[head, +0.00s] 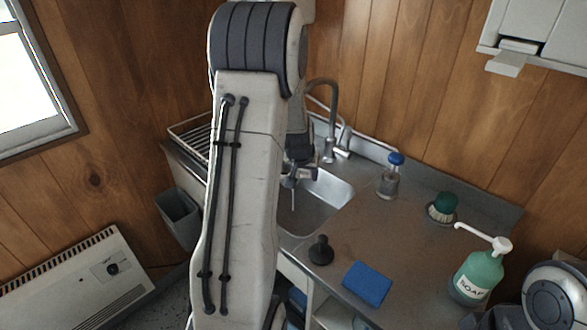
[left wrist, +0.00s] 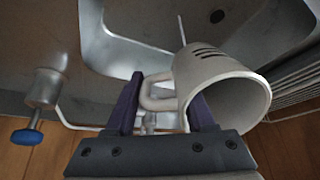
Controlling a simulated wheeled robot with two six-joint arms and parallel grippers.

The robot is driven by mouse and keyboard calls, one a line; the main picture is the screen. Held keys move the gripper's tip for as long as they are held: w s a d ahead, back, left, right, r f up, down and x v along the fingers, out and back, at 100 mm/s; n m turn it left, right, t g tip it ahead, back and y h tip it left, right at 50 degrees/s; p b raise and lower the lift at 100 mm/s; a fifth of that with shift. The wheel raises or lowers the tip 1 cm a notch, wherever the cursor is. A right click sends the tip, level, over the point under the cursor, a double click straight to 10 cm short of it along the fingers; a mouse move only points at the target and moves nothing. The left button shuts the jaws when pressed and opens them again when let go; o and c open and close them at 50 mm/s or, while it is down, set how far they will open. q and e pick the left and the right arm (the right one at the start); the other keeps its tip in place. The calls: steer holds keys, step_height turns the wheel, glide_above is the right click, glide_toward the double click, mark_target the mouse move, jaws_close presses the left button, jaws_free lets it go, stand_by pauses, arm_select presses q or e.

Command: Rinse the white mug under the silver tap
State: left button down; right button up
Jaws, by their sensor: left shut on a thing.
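The silver tap (head: 332,115) stands at the back of the steel sink (head: 325,205), its neck curving over the basin. My left arm crosses the middle of the head view, with my left gripper (head: 297,178) over the basin's left part. In the left wrist view, my left gripper (left wrist: 160,95) is shut on the handle of the white mug (left wrist: 215,72), which has dark slot-like marks. Its mouth faces the lower right of that picture. A thin pale line behind the mug may be water; I cannot tell. The mug is barely discernible in the head view. My right gripper is not in view.
A blue-capped bottle (head: 389,182), a green brush (head: 442,207), a black plunger-like object (head: 321,250), a blue sponge (head: 367,284) and a green soap bottle (head: 477,272) stand or lie on the counter. A wire rack (head: 190,130) is left of the sink.

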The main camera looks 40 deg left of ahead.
arm_select(q)
steer(key=s, duration=0.1)
steer(key=s+d+b, duration=0.1)
steer(key=s, duration=0.1)
steer(key=s+d+b, duration=0.1)
steer(key=shift+s, duration=0.15)
stand_by(1.4)
steer(key=s+d+r+p, duration=0.2)
steer(key=s+r, duration=0.2)
steer(key=shift+s, duration=0.25)
stand_by(0.6)
